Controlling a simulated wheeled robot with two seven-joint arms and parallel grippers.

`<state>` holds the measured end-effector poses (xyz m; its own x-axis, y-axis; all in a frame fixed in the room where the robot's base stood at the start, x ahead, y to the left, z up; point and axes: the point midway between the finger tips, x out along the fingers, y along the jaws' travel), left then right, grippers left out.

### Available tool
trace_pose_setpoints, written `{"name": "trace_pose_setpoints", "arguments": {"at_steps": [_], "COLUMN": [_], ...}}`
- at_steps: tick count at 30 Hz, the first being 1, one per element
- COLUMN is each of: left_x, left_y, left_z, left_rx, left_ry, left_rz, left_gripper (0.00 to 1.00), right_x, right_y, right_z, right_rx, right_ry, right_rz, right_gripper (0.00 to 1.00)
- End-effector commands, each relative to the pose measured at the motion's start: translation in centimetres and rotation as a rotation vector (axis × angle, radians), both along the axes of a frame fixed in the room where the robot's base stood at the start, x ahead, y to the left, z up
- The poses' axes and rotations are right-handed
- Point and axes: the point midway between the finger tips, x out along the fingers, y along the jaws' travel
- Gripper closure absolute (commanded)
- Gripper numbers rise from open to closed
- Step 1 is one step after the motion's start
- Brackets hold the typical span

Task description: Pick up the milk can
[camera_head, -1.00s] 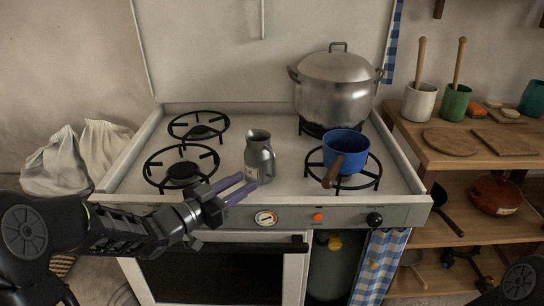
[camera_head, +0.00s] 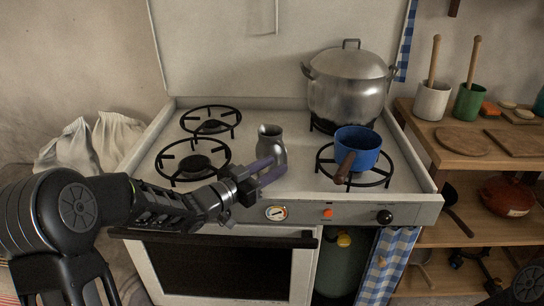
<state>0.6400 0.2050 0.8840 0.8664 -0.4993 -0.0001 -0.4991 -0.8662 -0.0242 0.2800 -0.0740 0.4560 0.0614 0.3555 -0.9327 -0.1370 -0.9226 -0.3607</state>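The milk can (camera_head: 271,140) is a small grey metal jug with a narrow neck. It stands upright on the white stove top, near the front edge and between the burners. My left gripper (camera_head: 275,169) is at the can's lower front, its two purple fingers apart and pointing right. The fingers overlap the can's lower body in the picture. I cannot tell whether they touch it or whether one is behind it. My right gripper is not in view; only a dark part of my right arm shows at the lower right corner.
A blue saucepan (camera_head: 362,144) with a brown handle sits on the front right burner. A large lidded pot (camera_head: 346,92) stands behind it. The left burners (camera_head: 193,163) are empty. A wooden shelf (camera_head: 440,150) with utensil cups is at the right.

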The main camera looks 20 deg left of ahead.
Motion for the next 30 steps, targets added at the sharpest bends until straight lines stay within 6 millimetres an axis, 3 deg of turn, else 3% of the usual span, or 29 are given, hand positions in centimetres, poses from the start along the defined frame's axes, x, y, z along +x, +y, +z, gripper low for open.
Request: {"name": "trace_pose_setpoints", "arguments": {"at_steps": [6,17,30], "left_x": [0.4,4.3,4.5], "left_y": [-0.3,-2.5,-2.5], "left_z": [0.0,0.0,0.1], "left_rx": [0.0,0.001,0.0], "left_ry": [0.0,0.0,0.0], "left_rz": [-0.001,-0.001,0.0], "left_gripper": [0.66,0.66,0.66], "right_x": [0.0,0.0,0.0], "right_y": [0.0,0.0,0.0], "right_z": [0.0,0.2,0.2], "right_rx": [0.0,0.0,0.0], "right_ry": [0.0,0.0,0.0], "right_rz": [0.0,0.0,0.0], "right_gripper": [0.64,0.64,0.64]}}
